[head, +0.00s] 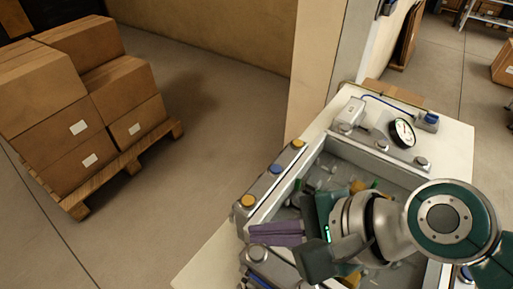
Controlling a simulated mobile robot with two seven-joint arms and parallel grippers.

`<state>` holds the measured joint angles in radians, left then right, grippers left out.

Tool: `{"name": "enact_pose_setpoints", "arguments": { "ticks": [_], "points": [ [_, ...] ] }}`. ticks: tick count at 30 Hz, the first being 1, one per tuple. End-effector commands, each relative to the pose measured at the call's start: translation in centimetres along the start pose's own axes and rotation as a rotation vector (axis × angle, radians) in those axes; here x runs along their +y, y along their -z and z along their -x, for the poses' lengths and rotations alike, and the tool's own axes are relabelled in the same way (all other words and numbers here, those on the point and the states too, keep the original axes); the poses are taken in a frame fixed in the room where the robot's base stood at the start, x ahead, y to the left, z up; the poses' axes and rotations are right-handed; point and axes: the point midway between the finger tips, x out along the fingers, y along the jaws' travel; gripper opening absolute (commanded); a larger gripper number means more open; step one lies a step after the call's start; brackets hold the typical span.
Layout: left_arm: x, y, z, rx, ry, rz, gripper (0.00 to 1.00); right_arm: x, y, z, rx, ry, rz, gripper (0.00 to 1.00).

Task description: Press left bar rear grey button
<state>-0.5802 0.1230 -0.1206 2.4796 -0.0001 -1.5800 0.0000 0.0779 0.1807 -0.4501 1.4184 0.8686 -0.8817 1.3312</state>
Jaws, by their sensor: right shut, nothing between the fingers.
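The left bar (262,186) runs along the left side of a sunken grey tray on a white table. On it I see a yellow button (247,201) at the near end, a blue button (275,169) in the middle and a yellow button (298,143) at the rear. I cannot make out a grey button on this bar. My right gripper (254,234) is shut and empty, its purple fingers pointing left near the tray's front left corner, just nearer than the near yellow button. My right arm hides much of the tray. My left gripper is not in view.
The rear bar carries grey buttons (421,162) and a round black dial (402,133). A grey button (257,253) sits on the front bar. The tray (340,160) holds loose pieces. Stacked cartons (80,100) stand on a pallet at left, with open floor between.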

Motion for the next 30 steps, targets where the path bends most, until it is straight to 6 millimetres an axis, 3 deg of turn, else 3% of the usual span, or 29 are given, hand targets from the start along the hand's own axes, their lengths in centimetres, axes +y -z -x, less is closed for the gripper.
{"name": "enact_pose_setpoints", "arguments": {
  "ticks": [1,7,30],
  "points": [
    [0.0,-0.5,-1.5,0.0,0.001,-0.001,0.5,0.8,0.8,-1.0,0.0,-0.001,0.002,0.0],
    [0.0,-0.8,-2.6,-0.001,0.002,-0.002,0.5,1.5,1.5,-2.2,-0.001,0.001,0.001,0.0],
    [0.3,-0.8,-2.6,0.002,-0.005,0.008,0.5,1.6,1.6,-2.2,-0.001,0.0,0.001,0.0]
  ]
}}
